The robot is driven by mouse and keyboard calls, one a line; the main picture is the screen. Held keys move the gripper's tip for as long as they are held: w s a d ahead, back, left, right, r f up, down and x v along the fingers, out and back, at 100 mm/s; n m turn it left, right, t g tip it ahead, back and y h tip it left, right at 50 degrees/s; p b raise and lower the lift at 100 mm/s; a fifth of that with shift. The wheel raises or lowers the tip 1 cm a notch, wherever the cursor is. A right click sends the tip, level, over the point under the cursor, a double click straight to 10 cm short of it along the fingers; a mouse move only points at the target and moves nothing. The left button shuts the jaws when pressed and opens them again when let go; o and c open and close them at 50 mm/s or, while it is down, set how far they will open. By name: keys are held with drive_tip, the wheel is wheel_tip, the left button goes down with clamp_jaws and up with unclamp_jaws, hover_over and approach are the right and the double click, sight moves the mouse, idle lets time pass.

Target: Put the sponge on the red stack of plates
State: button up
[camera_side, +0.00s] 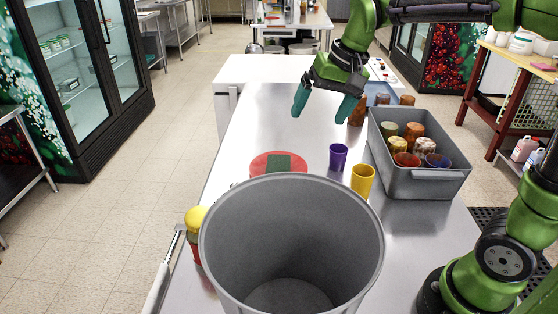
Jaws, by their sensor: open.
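The red stack of plates (259,163) stands on the steel table, just behind a large grey bin that hides its near part. A dark green piece, which looks like the sponge (286,162), lies on top of the red stack. Its near edge is partly hidden by the bin's rim. My gripper (325,108) is open and empty, with its teal fingers spread and pointing down. It hangs above the table, farther back and to the right of the red stack, apart from the sponge.
The tall grey bin (225,245) fills the foreground. A purple cup (338,157) and a yellow cup (362,180) stand right of the stack. A grey crate (425,186) holds several cups. A yellow-topped container (194,222) stands at the left edge. The table behind the stack is clear.

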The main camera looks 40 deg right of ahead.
drive_tip(key=s+a+f+n+t, duration=0.1)
drive_tip(key=s+f+n+t, duration=0.1)
drive_tip(key=s, duration=1.3)
drive_tip(key=shift+a+f+t+y, duration=0.2)
drive_tip(key=shift+f+t+y, duration=0.1)
drive_tip(key=shift+f+t, duration=0.4)
